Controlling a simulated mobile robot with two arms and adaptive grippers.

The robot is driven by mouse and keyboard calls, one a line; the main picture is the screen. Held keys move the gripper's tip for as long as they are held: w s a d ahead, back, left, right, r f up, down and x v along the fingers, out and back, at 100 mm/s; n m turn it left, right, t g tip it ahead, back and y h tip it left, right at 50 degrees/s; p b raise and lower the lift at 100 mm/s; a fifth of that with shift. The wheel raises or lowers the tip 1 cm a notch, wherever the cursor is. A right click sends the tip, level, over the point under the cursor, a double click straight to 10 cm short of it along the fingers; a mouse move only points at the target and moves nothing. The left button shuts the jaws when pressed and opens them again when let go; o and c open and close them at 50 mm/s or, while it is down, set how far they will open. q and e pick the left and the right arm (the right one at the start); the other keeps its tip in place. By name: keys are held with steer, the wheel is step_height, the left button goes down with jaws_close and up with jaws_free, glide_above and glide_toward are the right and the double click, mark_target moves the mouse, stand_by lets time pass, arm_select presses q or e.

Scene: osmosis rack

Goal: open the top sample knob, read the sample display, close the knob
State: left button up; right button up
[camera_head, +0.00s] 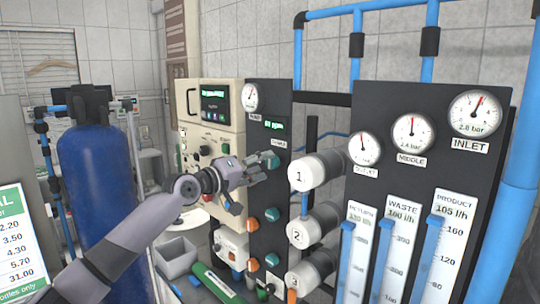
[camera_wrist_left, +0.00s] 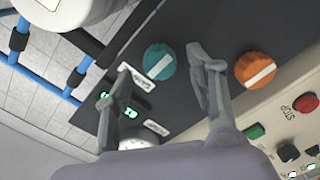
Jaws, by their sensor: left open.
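The top sample knob (camera_wrist_left: 160,61) is teal with a white bar and sits on the dark panel in the left wrist view. A white label (camera_wrist_left: 139,84) lies beside it. The bar runs obliquely in this view. The sample display (camera_wrist_left: 132,112) has lit green characters; it also shows in the head view (camera_head: 274,125), too small to read surely. My left gripper (camera_head: 271,167) is open in front of the panel, largely covering the top knob in the head view. In the left wrist view its fingers (camera_wrist_left: 149,75) are spread near the knob; contact cannot be told. My right gripper is not in view.
An orange knob (camera_wrist_left: 255,70) is close to one finger. Lower teal knobs (camera_head: 272,214) share the panel. White-capped housings (camera_head: 306,174) protrude just right of the gripper. A blue tank (camera_head: 98,190) stands left, and gauges (camera_head: 412,134) are on the right panel.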

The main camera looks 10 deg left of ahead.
mark_target(269, 163)
arm_select(q)
steer(key=shift+p+x, duration=0.35)
steer(key=shift+x, duration=1.5)
steer(key=shift+c, duration=0.2)
steer(key=c, duration=1.1)
